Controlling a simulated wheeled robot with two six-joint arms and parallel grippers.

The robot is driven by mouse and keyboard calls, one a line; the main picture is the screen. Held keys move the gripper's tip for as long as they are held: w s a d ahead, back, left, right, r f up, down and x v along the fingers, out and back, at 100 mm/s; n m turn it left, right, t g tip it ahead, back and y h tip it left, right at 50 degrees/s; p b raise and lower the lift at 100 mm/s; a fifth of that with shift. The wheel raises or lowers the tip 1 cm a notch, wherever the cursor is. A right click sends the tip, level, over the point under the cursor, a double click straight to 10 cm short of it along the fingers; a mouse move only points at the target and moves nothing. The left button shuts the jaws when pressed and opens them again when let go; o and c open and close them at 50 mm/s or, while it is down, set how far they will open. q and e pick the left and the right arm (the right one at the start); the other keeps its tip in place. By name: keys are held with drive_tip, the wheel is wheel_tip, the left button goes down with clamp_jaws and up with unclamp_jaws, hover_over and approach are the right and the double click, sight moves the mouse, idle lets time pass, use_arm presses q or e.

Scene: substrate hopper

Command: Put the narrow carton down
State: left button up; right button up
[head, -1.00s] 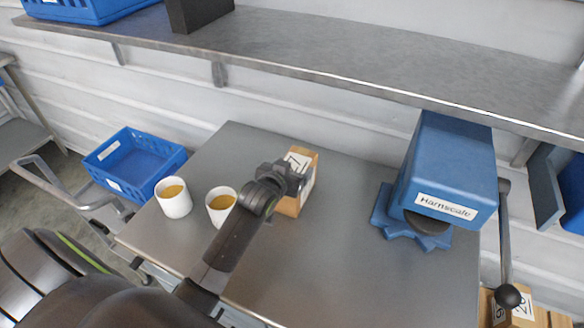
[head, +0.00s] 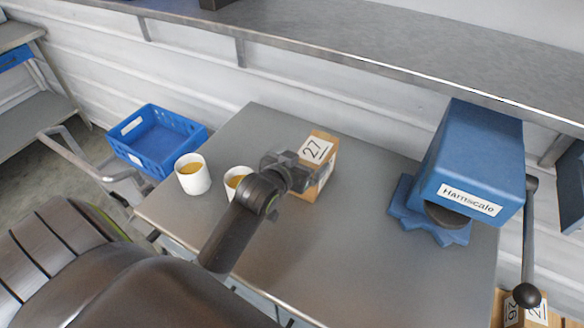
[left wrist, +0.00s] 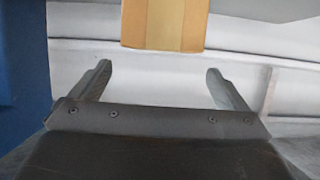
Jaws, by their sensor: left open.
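The narrow carton (head: 318,148), brown with a white label reading 27, stands upright on the grey metal table (head: 330,235), close to its back edge. My left gripper (head: 296,170) is open and just to the left of the carton, covering part of its side in the head view. In the left wrist view the carton (left wrist: 164,24) shows beyond the open, empty fingers (left wrist: 158,70), not between them. My right gripper is not in view.
Two white cups (head: 193,174) (head: 236,181) with yellow contents stand at the table's left. A blue machine (head: 470,165) stands at the right. A blue crate (head: 155,138) is left of the table. A shelf (head: 350,55) runs above. The table's middle is clear.

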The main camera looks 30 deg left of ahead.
use_arm(q)
drive_tip(key=shift+v, duration=2.65)
drive_tip(key=shift+f, duration=0.1)
